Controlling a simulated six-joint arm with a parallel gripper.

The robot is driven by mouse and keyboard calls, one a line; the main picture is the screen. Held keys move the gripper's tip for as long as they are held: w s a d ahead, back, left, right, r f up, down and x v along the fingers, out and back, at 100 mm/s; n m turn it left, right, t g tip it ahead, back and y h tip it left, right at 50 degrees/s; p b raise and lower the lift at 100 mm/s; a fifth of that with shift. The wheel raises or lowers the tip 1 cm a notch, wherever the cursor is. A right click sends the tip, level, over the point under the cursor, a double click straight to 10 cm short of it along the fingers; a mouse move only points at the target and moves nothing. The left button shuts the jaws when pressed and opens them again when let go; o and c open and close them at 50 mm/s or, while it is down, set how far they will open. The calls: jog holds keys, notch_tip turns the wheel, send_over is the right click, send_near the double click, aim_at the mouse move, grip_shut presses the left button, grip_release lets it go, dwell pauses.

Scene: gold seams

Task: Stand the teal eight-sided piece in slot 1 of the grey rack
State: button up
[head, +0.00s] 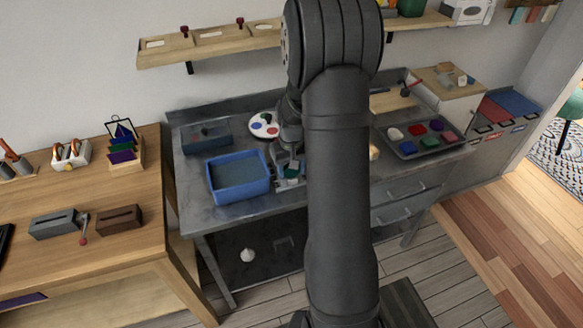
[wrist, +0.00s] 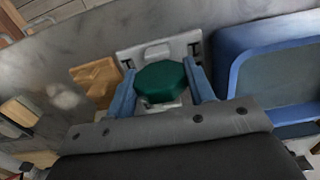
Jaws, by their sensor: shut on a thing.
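The teal eight-sided piece (wrist: 161,82) is between the blue fingers of my gripper (wrist: 161,88) in the wrist view, one finger at each side. My gripper is shut on it, with its broad face toward the camera. In the head view a bit of teal (head: 291,173) shows at my gripper, left of my arm. A light grey fixture (wrist: 157,52) with a raised block lies just beyond the piece; I cannot tell whether they touch. I cannot make out a rack with numbered slots for certain; a grey slotted block (head: 52,223) stands on the wooden table at left.
A blue tub (head: 238,190) stands close beside my gripper, on the right in the wrist view (wrist: 232,75). A wooden block (wrist: 95,80) lies on the other side. A paint tray (head: 425,150) is at the right of the grey bench. The bench front edge (head: 245,214) is near.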

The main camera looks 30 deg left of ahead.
jog(key=shift+f, duration=1.15)
dwell(0.4)
jog(key=o, duration=1.1)
jog(key=shift+r, duration=3.5)
jog(key=shift+f, duration=3.35)
